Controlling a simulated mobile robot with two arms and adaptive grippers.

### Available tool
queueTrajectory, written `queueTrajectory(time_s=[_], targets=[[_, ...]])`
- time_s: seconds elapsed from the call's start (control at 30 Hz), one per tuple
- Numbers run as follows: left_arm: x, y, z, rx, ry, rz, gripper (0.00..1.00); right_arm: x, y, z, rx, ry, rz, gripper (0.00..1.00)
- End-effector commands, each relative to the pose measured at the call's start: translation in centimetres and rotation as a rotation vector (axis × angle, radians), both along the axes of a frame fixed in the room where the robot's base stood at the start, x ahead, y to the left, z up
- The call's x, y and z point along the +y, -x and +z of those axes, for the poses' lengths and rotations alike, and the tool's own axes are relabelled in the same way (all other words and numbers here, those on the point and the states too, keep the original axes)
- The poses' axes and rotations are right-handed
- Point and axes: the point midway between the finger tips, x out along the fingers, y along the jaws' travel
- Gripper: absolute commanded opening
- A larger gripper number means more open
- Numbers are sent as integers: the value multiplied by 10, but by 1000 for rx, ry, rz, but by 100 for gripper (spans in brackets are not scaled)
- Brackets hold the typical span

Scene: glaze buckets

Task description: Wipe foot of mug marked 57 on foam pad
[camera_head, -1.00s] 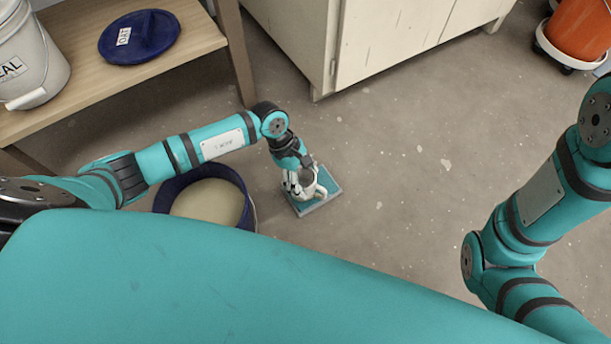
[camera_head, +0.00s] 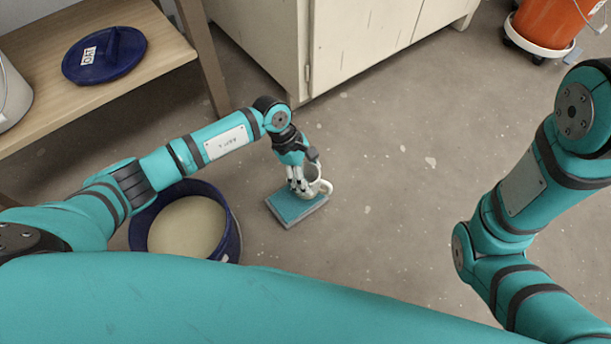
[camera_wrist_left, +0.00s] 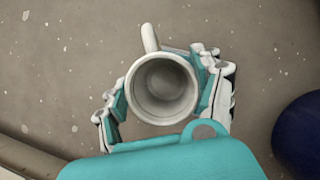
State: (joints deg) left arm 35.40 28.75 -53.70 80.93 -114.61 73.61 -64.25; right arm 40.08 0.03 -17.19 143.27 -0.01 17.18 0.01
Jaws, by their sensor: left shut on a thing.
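My left gripper (camera_head: 300,186) is shut on a white mug (camera_head: 314,179), with its fingers on opposite sides of the body. In the left wrist view the mug (camera_wrist_left: 162,88) is upright, its open mouth toward the camera and its handle pointing up in the picture. The teal foam pad (camera_head: 296,206) lies on a grey tray on the floor. The mug is over the pad's far right part; I cannot tell if its foot touches. The marking on the mug is not readable. My right gripper is out of view; only my right arm shows.
A dark blue bucket (camera_head: 228,238) of pale glaze stands left of the pad. A wooden shelf (camera_head: 150,62) holds a blue lid (camera_head: 104,56) and a white bucket (camera_head: 12,95). A pale cabinet (camera_head: 345,45) stands behind, an orange bucket (camera_head: 553,22) far right. The floor right of the pad is clear.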

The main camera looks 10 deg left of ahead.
Motion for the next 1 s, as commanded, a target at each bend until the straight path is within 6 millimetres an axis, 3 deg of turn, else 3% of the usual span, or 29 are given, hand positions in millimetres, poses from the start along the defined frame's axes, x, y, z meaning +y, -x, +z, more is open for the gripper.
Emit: queueTrajectory(time_s=[0.63, 1.0], targets=[[34, 44, 1, 8, -6, -2, 22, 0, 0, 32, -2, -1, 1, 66], [43, 55, 1, 5, -3, -1, 22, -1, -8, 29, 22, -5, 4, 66]])
